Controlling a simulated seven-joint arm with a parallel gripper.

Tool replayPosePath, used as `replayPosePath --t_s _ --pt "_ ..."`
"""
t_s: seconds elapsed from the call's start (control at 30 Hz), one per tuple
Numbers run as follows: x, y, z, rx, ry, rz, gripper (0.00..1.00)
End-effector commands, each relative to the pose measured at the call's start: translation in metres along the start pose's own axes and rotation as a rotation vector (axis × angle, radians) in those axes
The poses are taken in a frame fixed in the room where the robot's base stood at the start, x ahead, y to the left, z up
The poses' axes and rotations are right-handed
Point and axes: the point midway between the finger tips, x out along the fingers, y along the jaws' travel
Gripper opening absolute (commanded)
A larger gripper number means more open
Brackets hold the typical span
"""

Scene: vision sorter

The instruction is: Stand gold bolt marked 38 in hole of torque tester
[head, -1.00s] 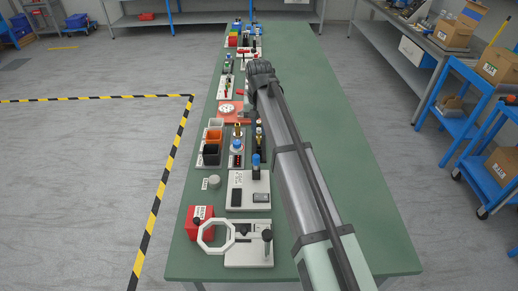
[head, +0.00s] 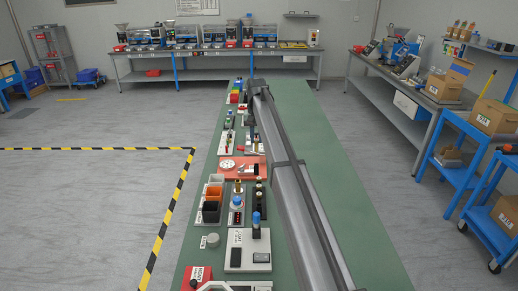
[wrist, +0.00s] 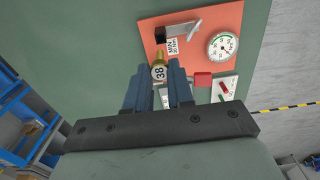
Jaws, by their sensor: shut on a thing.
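My gripper (wrist: 160,95) has its blue fingers shut on the gold bolt (wrist: 158,56), which shows just past the fingertips in the wrist view. A white tag reading 38 (wrist: 159,73) is on it. The torque tester is an orange plate (wrist: 150,28) with a round dial (wrist: 222,46), a black block and a grey lever. The gripper and bolt are beside the plate's edge; their height over it is unclear. In the head view the tester (head: 250,173) lies left of my arm, which hides part of it and most of the gripper. I cannot make out the hole.
Bins (head: 211,212) and other fixtures line the bench's left side. The green bench top (head: 325,170) right of my arm is clear.

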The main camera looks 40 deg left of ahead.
Motion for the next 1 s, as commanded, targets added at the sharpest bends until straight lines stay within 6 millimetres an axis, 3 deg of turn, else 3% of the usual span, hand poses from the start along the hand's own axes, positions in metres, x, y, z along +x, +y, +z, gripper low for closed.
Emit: replayPosePath --t_s 0.37,1.0 --pt "0.006 -0.001 -0.003 -0.019 -0.004 0.001 0.0" --pt "0.051 -0.001 -0.003 -0.018 -0.003 0.001 0.0"
